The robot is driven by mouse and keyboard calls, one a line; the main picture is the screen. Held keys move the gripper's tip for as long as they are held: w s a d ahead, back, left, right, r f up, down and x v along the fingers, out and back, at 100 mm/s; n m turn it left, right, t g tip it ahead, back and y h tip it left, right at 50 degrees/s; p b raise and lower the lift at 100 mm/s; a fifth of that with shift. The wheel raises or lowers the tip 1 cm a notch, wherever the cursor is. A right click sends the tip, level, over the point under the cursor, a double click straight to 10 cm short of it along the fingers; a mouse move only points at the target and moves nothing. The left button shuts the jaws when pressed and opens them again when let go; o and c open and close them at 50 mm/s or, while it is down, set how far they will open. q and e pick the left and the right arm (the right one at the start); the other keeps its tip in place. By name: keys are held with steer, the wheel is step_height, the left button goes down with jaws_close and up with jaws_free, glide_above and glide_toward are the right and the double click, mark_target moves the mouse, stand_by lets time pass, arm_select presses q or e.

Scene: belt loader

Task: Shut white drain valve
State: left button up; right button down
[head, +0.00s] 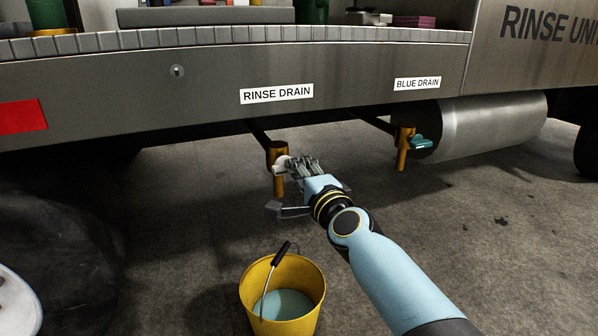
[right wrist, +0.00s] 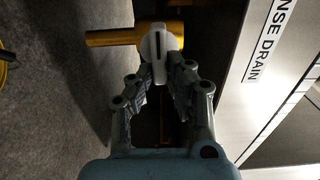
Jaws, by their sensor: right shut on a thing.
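The white drain valve handle (head: 282,162) sits on a brass drain pipe (head: 278,184) under the RINSE DRAIN label. My right gripper (head: 290,165) reaches it from the right and is shut on it. In the right wrist view, the white handle (right wrist: 159,42) is between the fingertips (right wrist: 164,68), its dark slot crosswise to the brass pipe (right wrist: 112,38). The gripper hides part of the handle in the head view. My left gripper is not in view.
A yellow bucket (head: 250,296) holding pale blue liquid stands on the floor below the drain. A second brass drain with a teal handle (head: 420,143) hangs to the right under BLUE DRAIN. The machine's grey side panel (head: 350,75) is above; a metal cylinder (head: 490,122) lies behind right.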

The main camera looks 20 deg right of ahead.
steer(key=shift+f, duration=0.15)
steer(key=c, duration=1.3)
jaws_free()
steer(key=shift+s, duration=0.1)
steer(key=s, duration=1.2)
steer(key=shift+d, duration=0.25)
